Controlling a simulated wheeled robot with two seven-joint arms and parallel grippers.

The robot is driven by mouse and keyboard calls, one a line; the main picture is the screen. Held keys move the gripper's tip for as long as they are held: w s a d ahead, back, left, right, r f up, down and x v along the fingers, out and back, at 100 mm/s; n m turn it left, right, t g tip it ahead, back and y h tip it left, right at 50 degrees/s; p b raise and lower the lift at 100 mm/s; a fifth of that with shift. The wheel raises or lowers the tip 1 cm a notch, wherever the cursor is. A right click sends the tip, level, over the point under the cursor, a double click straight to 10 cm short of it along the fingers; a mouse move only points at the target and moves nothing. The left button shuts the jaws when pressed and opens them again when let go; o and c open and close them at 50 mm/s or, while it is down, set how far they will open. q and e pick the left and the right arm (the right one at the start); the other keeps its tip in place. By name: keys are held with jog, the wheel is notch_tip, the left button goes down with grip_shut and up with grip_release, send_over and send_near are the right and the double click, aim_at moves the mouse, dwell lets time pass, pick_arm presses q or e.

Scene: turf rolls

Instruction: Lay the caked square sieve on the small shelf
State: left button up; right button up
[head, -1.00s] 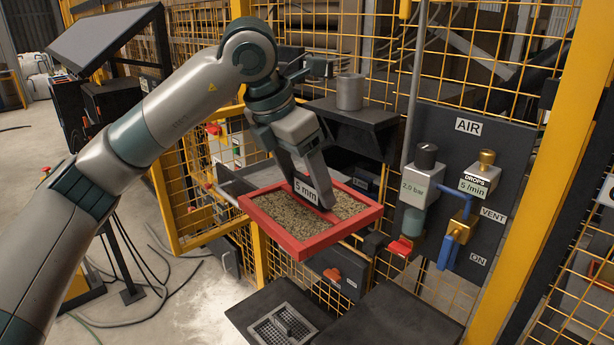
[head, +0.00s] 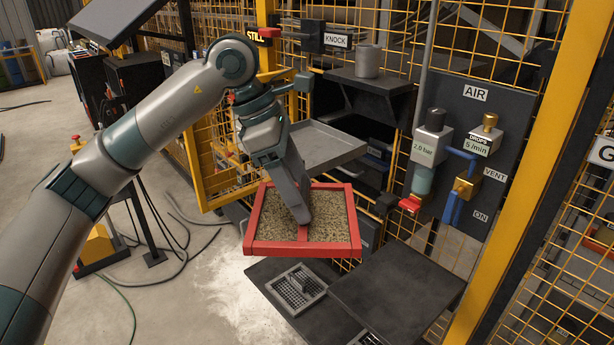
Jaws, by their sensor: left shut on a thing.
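The caked square sieve (head: 349,187) has a red frame and a bed of brown, grainy matter on both sides of a red middle bar. My left gripper (head: 303,215) is shut on that bar from above and hides part of it. The sieve hangs nearly level in the air, in front of the machine. Below it are a dark flat surface (head: 262,272) at left and a dark plate (head: 395,295) at right. A dark upper shelf (head: 380,100) sits behind. I cannot tell which one is the small shelf. My right gripper is not in view.
A grey grate (head: 298,289) lies on the lower left surface. A grey cylinder (head: 368,62) stands on the upper shelf. A shallow grey tray (head: 325,143) is behind the sieve. A panel (head: 475,130) with valves and yellow posts stand at right. The lower right plate is bare.

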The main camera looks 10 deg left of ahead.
aim_at(269, 223)
pick_arm(q)
jog(key=s+a+f+m+g, duration=0.1)
jog(key=f+m, duration=0.1)
jog(key=m, duration=0.1)
jog(key=s+a+f+m+g, duration=0.1)
jog(key=s+f+m, duration=0.1)
jog(key=m, duration=0.1)
jog(key=s+a+f+m+g+y, duration=0.1)
jog(key=s+a+f+m, duration=0.1)
jog(key=m, duration=0.2)
jog(key=shift+g, duration=0.4)
jog(key=s+a+f+m+g+y, duration=0.1)
jog(key=s+a+f+m+y, duration=0.2)
jog(key=m, duration=0.7)
jog(key=shift+s+a+f+g+y, duration=0.3)
jog(key=shift+s+a+f, duration=0.3)
jog(key=shift+s, duration=0.45)
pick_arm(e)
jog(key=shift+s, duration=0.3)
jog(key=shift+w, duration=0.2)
